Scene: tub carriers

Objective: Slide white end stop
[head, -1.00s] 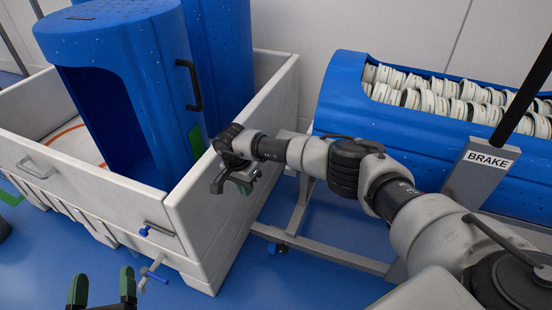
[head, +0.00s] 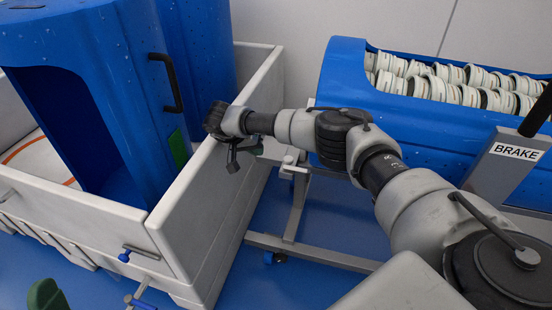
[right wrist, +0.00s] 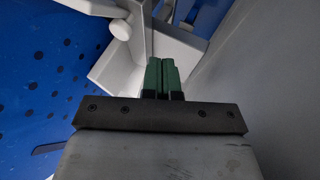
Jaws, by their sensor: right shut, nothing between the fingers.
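A white bracket-like part, which looks like the end stop (head: 294,164), sits at the near left corner of the cart under the blue trough. In the right wrist view white angled plates (right wrist: 108,72) show just beyond my fingertips; I cannot tell whether they touch. My right gripper (head: 257,149) is in the gap between the white crate and the cart, left of the white part. Its green fingers (right wrist: 162,78) are shut together and empty. Of my left gripper only one green finger (head: 45,296) shows at the bottom left, so its opening is hidden.
The white crate (head: 215,190) holds blue tubs (head: 120,50) with black handles. The blue trough (head: 420,125) holds rows of white ringed parts (head: 440,85). A grey post carries a BRAKE label (head: 515,151). The cart's grey frame (head: 310,250) stands low over the blue floor.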

